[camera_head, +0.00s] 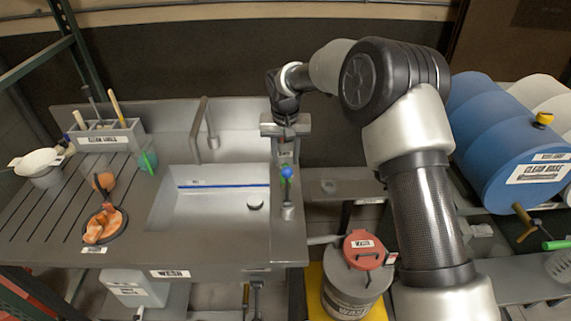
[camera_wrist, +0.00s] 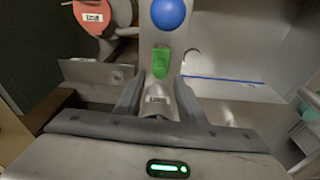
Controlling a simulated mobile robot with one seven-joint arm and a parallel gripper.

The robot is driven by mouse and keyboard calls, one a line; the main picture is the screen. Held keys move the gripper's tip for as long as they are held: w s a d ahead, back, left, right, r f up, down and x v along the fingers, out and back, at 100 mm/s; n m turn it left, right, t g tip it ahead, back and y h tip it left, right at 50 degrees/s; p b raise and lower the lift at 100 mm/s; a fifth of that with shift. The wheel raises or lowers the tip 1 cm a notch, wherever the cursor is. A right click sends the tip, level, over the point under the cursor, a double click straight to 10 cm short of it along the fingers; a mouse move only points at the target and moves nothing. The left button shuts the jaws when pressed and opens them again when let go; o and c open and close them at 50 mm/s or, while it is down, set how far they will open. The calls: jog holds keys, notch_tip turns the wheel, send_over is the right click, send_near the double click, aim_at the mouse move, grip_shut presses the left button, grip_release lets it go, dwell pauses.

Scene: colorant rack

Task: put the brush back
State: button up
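No brush is clear to me in either view. Long-handled tools stand in a grey labelled rack (camera_head: 103,138) at the back left of the sink, one with a yellow-tan handle (camera_head: 115,105). My gripper (camera_head: 285,140) is over the strip at the right of the sink basin. In the wrist view its two fingers (camera_wrist: 157,97) are spread apart. A small white label and a grey rounded part show between them; I cannot tell whether the fingers touch that part. A blue ball (camera_head: 286,172) is just in front; it also shows in the wrist view (camera_wrist: 169,14) above a green piece (camera_wrist: 161,62).
The sink basin (camera_head: 215,218) holds a small dark round piece.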

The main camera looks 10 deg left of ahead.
notch_tip(320, 180, up, 8)
jog(key=s, duration=0.1)
jog(key=shift+f, duration=0.15)
jog(key=s+d+r+t, duration=0.1)
jog(key=s+d+r, duration=0.5)
jog(key=d+r, duration=0.2)
jog(key=s+d+r+t, duration=0.1)
jog(key=s+d+r, duration=0.4)
jog(key=d+r, duration=0.3)
jog(key=s+d+m+t, duration=0.1)
jog(key=s+d, duration=0.5)
jog(key=s, duration=0.4)
jog(key=s+d+f+m, duration=0.1)
jog(key=s+d, duration=0.6)
jog(key=s, duration=0.4)
jog(key=shift+f+t, duration=0.25)
jog(key=shift+t, duration=0.15)
jog(key=shift+s, duration=0.1)
